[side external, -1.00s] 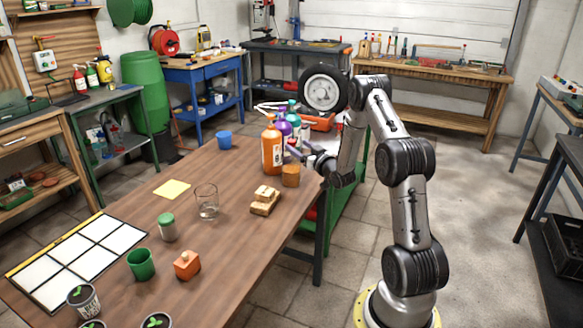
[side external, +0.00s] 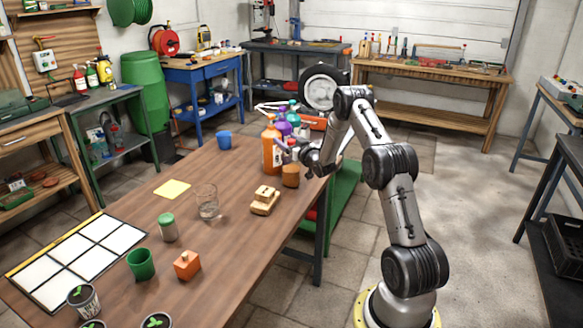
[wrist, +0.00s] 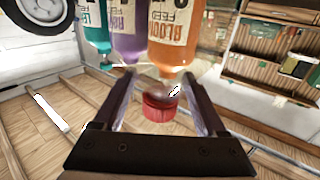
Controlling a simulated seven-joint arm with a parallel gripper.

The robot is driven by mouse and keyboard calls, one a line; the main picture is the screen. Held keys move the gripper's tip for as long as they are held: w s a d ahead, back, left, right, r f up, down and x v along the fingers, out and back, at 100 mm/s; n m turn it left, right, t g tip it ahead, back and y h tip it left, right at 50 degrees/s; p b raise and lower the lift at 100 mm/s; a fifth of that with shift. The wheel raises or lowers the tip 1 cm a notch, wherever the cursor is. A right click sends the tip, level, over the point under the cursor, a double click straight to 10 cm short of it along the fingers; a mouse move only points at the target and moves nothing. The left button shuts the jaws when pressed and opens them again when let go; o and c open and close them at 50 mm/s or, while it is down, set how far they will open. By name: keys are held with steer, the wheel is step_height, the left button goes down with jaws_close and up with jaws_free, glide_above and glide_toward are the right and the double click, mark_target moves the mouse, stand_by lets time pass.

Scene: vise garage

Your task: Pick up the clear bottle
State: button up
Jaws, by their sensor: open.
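In the wrist view, which appears upside down, a red cap (wrist: 161,108) shows between the fingers of my gripper (wrist: 159,76). Clear, shiny material shows by the cap, so it seems to be the clear bottle, though its body is hard to make out. My gripper is open, its fingers to either side of the cap. I cannot tell whether they touch it. In the side view my gripper (side external: 290,149) is low at the table's far right corner, beside the orange bottle (side external: 271,152). The clear bottle is not clearly distinguishable there.
The orange bottle (wrist: 173,35), a purple bottle (wrist: 128,30) and a teal bottle (wrist: 94,30) stand close to the fingers. A brown cup (side external: 291,176), wooden blocks (side external: 265,201) and a clear glass (side external: 207,201) are on the wooden table (side external: 228,240). A wheel (side external: 321,88) stands behind.

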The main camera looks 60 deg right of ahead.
jaws_close()
steer(key=shift+r, duration=0.1)
stand_by(1.2)
